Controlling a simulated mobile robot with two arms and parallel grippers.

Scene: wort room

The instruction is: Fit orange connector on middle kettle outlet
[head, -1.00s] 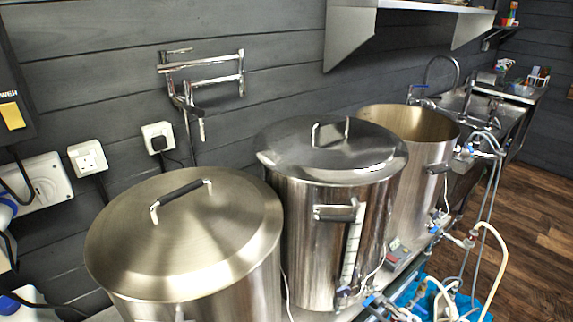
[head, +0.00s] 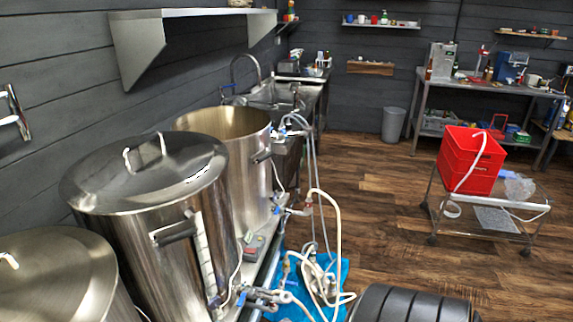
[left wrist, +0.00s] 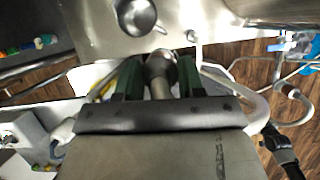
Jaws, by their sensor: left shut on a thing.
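The middle kettle (head: 140,245) is a tall steel pot with a shiny lid, a side handle and a sight tube. A metal outlet fitting (head: 262,296) shows low at its right side, beside several hoses. In the left wrist view my left gripper (left wrist: 160,65) has green finger pads and is shut on a metal fitting (left wrist: 158,72). I see no orange on the held piece. A steel surface with a round metal part (left wrist: 137,14) lies just beyond the fingertips; I cannot tell whether they touch. My right gripper is not in view.
A lidded kettle (head: 60,280) stands nearer and an open kettle (head: 230,150) farther. Pale hoses (head: 330,215) loop over a blue mat (head: 340,268). A cart with red crates (head: 470,165) stands at right. Wooden floor (head: 375,220) between is clear.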

